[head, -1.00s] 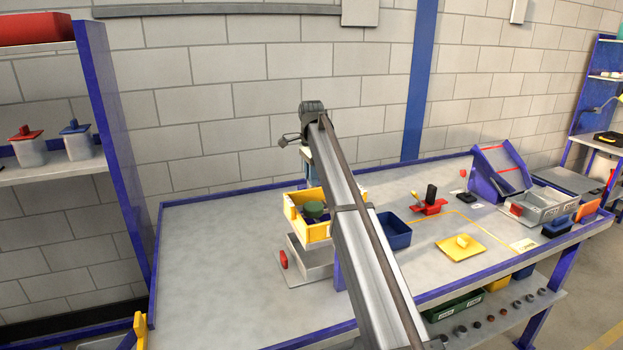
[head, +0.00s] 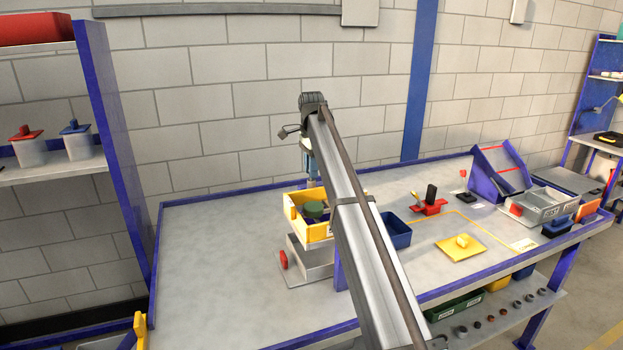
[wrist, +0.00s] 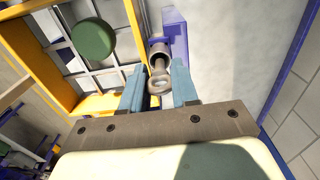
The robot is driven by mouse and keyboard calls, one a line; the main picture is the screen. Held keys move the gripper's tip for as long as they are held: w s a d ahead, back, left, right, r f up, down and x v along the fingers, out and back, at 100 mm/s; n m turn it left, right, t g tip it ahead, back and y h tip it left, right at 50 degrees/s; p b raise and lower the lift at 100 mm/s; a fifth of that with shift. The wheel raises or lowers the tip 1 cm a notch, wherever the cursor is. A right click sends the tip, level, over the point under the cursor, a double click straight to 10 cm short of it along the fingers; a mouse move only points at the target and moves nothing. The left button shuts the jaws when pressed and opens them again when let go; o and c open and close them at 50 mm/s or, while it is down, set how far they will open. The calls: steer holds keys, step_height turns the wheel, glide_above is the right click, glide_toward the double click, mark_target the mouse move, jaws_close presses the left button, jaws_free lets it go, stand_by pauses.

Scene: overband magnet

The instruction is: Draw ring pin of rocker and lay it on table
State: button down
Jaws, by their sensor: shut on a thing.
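In the wrist view, a grey ring pin (wrist: 158,86) is between the two teal fingers of my gripper (wrist: 160,72), which is shut on it. The pin's shank points to a round grey collar (wrist: 158,50) on a purple-blue bracket (wrist: 177,35), probably part of the rocker. Whether the shank is still inside the collar I cannot tell. The bracket is beside a yellow-walled box (wrist: 118,103) with a metal grid and a green disc (wrist: 93,40). In the head view the yellow box (head: 293,225) stands left of my arm, which hides the pin and most of the gripper.
The table (head: 220,270) is bare to the left. A grey block with a red knob (head: 284,260) is under the box. A blue bin (head: 396,232), a yellow plate (head: 460,250) and a red fixture (head: 430,207) lie to the right. A brick wall is behind.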

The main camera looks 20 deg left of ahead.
steer(key=shift+r, duration=1.7)
